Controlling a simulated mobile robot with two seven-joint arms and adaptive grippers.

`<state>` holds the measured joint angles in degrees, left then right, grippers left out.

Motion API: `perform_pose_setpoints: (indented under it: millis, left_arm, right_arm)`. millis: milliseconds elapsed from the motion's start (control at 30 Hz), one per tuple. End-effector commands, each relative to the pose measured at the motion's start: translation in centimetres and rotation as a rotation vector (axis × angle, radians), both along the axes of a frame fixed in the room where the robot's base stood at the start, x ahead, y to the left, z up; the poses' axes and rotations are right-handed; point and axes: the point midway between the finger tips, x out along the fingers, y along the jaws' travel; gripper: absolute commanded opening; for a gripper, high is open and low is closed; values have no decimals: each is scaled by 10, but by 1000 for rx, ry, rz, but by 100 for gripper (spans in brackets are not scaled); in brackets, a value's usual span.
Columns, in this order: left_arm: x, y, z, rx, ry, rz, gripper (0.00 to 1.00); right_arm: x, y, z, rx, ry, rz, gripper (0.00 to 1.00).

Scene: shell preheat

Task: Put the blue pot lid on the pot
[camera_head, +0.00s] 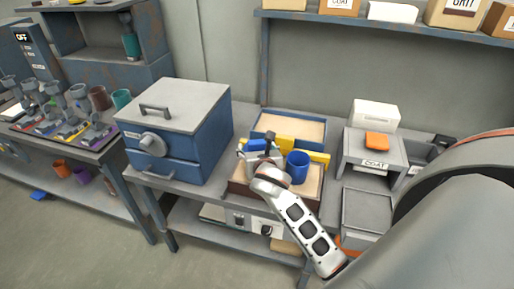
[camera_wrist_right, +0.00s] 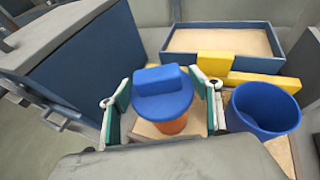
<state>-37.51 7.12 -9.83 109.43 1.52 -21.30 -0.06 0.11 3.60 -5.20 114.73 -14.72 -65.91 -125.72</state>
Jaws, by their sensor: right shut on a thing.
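The blue lid (camera_wrist_right: 163,101), a round disc with a block-shaped handle, sits between the fingers of my right gripper (camera_wrist_right: 163,92), which is shut on it. In the head view the right gripper (camera_head: 262,153) is over the near wooden tray, with the blue lid (camera_head: 257,144) partly hidden by it. An orange piece (camera_wrist_right: 173,125) shows directly below the lid; I cannot tell whether it is joined to it. The blue pot (camera_head: 298,167) stands open and upright just right of the gripper. It also shows in the wrist view (camera_wrist_right: 264,110), apart from the lid. My left gripper is not in view.
Yellow blocks (camera_head: 314,157) lie behind the pot, before a blue-rimmed sand tray (camera_wrist_right: 281,40). A blue oven-like box (camera_head: 178,129) stands left of the gripper. A grey stand (camera_head: 374,151) with an orange item on top is at right. A shelf (camera_head: 380,17) runs above.

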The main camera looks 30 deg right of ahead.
Motion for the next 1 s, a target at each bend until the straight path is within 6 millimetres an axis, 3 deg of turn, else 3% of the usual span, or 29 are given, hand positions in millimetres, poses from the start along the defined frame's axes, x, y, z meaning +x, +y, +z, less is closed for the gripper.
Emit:
perform_pose_setpoints:
  millis: [467,500,533,1000]
  left_arm:
    - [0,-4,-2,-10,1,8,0]
    - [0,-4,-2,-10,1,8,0]
    - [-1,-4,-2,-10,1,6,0]
    - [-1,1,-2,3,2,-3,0]
  right_arm:
    - [0,0,-9,-2,2,0,42]
    - [0,0,-10,-1,1,-1,65]
    - [0,0,-9,-1,1,-1,70]
    - [-7,4,-6,0,0,1,70]
